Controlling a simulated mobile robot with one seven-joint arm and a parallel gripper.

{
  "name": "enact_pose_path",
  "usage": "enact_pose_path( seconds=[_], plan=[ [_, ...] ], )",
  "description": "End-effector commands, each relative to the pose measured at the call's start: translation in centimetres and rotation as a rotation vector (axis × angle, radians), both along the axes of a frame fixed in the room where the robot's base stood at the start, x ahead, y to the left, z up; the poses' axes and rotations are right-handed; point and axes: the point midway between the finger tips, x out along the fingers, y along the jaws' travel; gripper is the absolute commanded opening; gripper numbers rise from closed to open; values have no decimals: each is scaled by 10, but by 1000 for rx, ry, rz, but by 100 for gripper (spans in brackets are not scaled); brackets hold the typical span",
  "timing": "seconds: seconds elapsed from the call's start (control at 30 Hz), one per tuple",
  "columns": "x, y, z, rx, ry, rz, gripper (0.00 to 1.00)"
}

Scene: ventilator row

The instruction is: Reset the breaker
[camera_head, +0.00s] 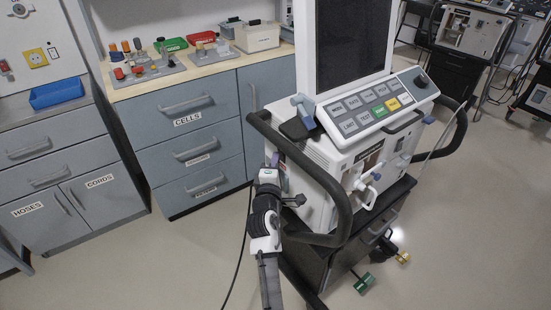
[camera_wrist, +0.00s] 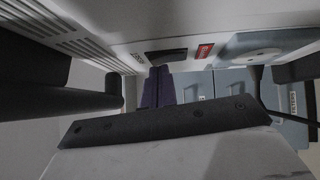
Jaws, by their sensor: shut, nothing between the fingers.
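The white ventilator (camera_head: 318,152) stands on a dark cart, with its side turned toward my arm. In the wrist view, its white panel (camera_wrist: 110,30) carries a black rocker-like part (camera_wrist: 166,57), which may be the breaker. In the head view, my gripper (camera_head: 276,160) is beside the ventilator's side, behind the black handle bar, and the breaker is hidden.
A black handle bar (camera_head: 335,190) curves around the ventilator close to my arm; a dark bar (camera_wrist: 75,102) also shows at left in the wrist view. Blue-grey drawers (camera_head: 185,112) labelled CELLS stand behind. A dark cable hangs to the floor. Floor at front left is clear.

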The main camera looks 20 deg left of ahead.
Motion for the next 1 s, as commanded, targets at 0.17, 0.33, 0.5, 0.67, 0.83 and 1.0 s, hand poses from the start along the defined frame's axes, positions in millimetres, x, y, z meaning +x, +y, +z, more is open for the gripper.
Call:
enact_pose_path(
  seconds=[0.17,0.33,0.5,0.67,0.83,1.0],
  plan=[
    [1,-1,0,0,0,0,0],
    [1,0,0,0,1,0,0],
    [3,-2,5,13,21,1,0],
    [4,-2,1,23,35,1,0],
    [4,-2,1,22,35,1,0],
    [5,-1,3,22,34,0,0]
  ],
)
